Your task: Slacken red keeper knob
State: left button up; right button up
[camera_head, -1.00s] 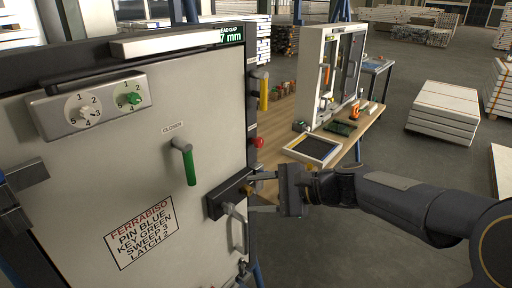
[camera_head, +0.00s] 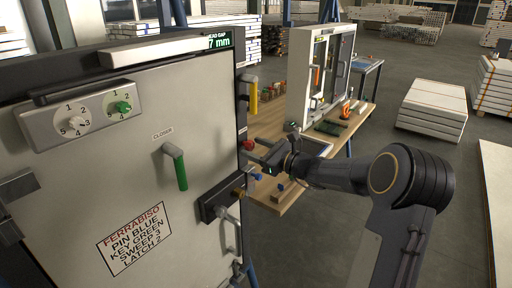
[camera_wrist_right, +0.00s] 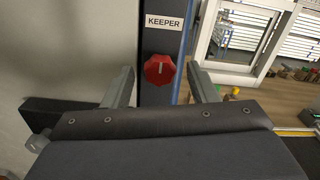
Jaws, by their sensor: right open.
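The red keeper knob (camera_head: 247,144) sits on the right edge of the grey cabinet (camera_head: 160,200). In the right wrist view the knob (camera_wrist_right: 159,70) is a faceted red dial on a dark upright strip, below a KEEPER label (camera_wrist_right: 164,22). My right gripper (camera_head: 254,151) is open at the knob's height, to its right in the head view. In the wrist view its two fingers (camera_wrist_right: 160,85) stand on either side of the knob, apart from it. I cannot tell how far the fingertips reach past it.
A wooden workbench (camera_head: 290,190) stands close behind my right gripper.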

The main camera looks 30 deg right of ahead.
jog(key=c, duration=1)
jog(key=shift+f+b, duration=0.15)
jog(key=shift+b, duration=0.55)
jog(key=n+b, duration=0.2)
jog(key=b, duration=0.1)
jog(key=n+b, duration=0.2)
jog(key=b, duration=0.2)
jog(key=n+b, duration=0.2)
jog(key=b, duration=0.1)
jog(key=shift+f+n+b, duration=0.25)
jog(key=shift+n+b, duration=0.15)
jog(key=n+b, duration=0.8)
jog(key=b, duration=0.2)
jog(key=shift+r, duration=0.15)
jog(key=shift+r+n+b, duration=0.2)
jog(key=shift+n+b, duration=1.5)
jog(key=shift+n, duration=0.4)
